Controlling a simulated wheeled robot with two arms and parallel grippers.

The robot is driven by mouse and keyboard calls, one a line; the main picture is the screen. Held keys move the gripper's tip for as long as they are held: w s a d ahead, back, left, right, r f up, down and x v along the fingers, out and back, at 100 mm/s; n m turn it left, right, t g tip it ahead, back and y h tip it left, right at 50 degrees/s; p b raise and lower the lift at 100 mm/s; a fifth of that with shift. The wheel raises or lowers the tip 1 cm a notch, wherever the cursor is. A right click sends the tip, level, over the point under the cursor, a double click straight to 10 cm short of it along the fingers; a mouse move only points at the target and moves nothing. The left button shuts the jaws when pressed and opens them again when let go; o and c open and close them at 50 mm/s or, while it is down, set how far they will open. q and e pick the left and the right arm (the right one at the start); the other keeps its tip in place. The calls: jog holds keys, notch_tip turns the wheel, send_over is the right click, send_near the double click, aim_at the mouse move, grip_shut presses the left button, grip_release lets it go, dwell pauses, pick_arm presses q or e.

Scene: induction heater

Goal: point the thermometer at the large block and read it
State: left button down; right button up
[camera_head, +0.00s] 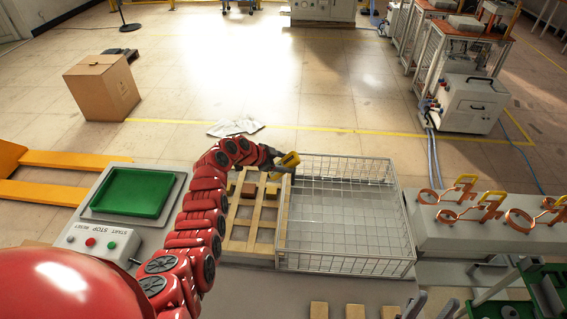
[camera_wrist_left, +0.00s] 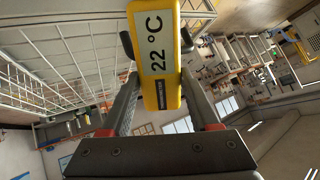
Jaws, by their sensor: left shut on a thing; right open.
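My left gripper (camera_head: 277,161) is shut on a yellow thermometer (camera_head: 290,159), held above the far end of a wooden rack. In the left wrist view the thermometer (camera_wrist_left: 170,88) sits between the fingers and its display reads 22 °C. The arm partly covers this area, and I cannot tell the blocks' sizes well. My right gripper (camera_head: 431,306) is open and empty at the bottom edge, only its fingertips showing.
A wire basket (camera_head: 345,264) stands right of the wooden rack (camera_head: 236,233). A green tray (camera_head: 132,192) and a START/STOP/RESET button box (camera_head: 98,243) are on the left. A cardboard box (camera_head: 101,88) is on the floor.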

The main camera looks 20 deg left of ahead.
aim_at(283, 165)
pick_arm(q)
jog(key=shift+r, duration=0.1)
dwell(0.3)
notch_tip(283, 165, up, 9)
jog(key=shift+b, duration=0.65)
jog(key=shift+s+a, duration=0.1)
dwell(0.4)
